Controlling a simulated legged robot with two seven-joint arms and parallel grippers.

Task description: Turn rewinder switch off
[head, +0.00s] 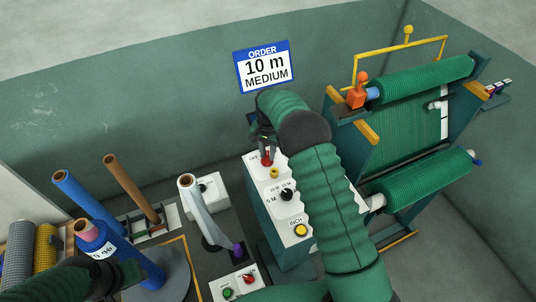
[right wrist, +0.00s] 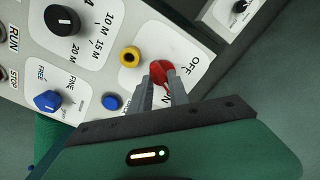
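The red rewinder switch (right wrist: 161,72) is a knob on the white sloped panel, with OFF and ON labels beside it. In the head view it shows as a small red knob (head: 267,157) at the panel's upper end. My right gripper (right wrist: 160,84) has its two fingers on either side of the red knob, close against it, with little gap. In the head view my right gripper (head: 262,138) is partly hidden behind its own wrist. My left gripper (head: 130,270) is at the lower left, beside a blue roll; its fingers are not clear.
A yellow button (right wrist: 129,57), a black length dial (right wrist: 62,20), a blue knob (right wrist: 47,100) and a blue button (right wrist: 112,102) share the panel. The green netting rewinder (head: 415,135) stands at right. Upright rolls (head: 75,200) stand at left. An order sign (head: 263,68) hangs on the wall.

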